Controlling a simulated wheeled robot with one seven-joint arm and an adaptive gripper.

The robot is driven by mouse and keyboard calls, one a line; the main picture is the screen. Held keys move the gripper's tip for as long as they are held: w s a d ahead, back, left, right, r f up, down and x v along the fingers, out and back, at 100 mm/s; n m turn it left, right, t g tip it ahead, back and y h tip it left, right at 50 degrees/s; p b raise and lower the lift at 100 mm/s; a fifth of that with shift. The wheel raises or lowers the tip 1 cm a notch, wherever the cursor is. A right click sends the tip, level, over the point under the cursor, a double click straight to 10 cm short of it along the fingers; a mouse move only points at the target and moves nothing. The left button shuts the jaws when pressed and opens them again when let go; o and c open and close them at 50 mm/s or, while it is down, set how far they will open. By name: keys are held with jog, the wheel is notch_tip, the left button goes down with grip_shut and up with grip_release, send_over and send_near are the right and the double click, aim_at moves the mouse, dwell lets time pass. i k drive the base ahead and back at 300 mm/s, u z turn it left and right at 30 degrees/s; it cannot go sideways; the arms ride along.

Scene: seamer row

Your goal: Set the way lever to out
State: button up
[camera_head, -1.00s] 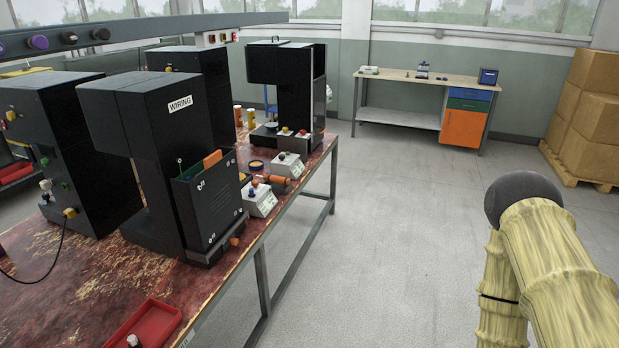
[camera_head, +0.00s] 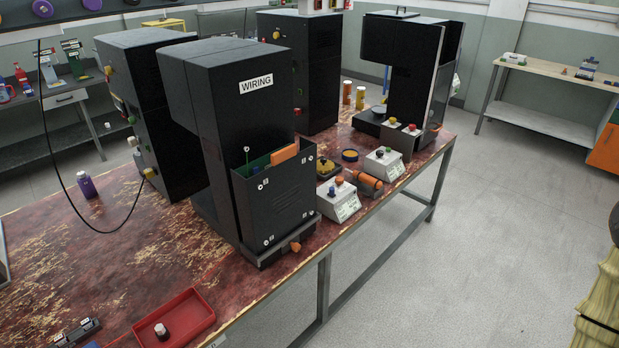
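No part in view is clearly marked as the way lever. A small orange knob or handle (camera_head: 295,246) sticks out at the foot of the black machine labelled WIRING (camera_head: 240,110), on its right side. Yellow knobs (camera_head: 150,173) sit on the side of the black machine behind it, at the left. Any lettering for way or out is too small to read. My gripper is not in view; only a part of my arm shows at the right edge.
The machines stand on a worn red table (camera_head: 130,265). Near its front lies a red tray (camera_head: 178,322) with a small knob-like piece. White control boxes (camera_head: 340,205) line the right edge. A cable hangs at the left. The floor (camera_head: 480,260) right of the table is clear.

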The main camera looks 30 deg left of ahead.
aim_at(331, 191)
jog(key=u, duration=0.7)
jog(key=i, duration=0.7)
jog(key=u, duration=0.8)
